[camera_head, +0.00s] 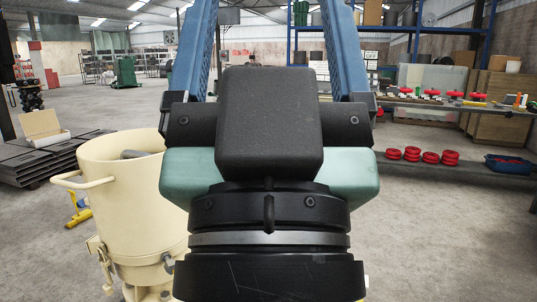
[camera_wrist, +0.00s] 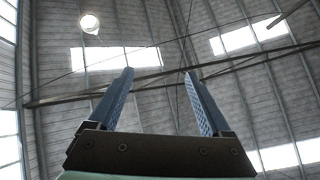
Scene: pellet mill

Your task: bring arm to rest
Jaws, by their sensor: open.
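My gripper (camera_wrist: 158,80) shows in the wrist view with its two blue fingers spread apart and nothing between them. Behind the fingers there is only the roof, so the gripper points upward. In the head view my gripper (camera_head: 275,30) rises close in front of the camera, in the middle of the picture. Its two blue fingers stand apart and run past the top edge, so the tips are hidden there. The black wrist blocks the middle of the head view.
A cream hopper (camera_head: 113,165) with a handle stands close at the left. Dark stacked plates (camera_head: 45,160) lie behind it. At the right are a bench with red parts (camera_head: 432,94), red rings (camera_head: 430,157) and a blue tray (camera_head: 510,164) below. Open floor (camera_head: 95,110) lies at the back left.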

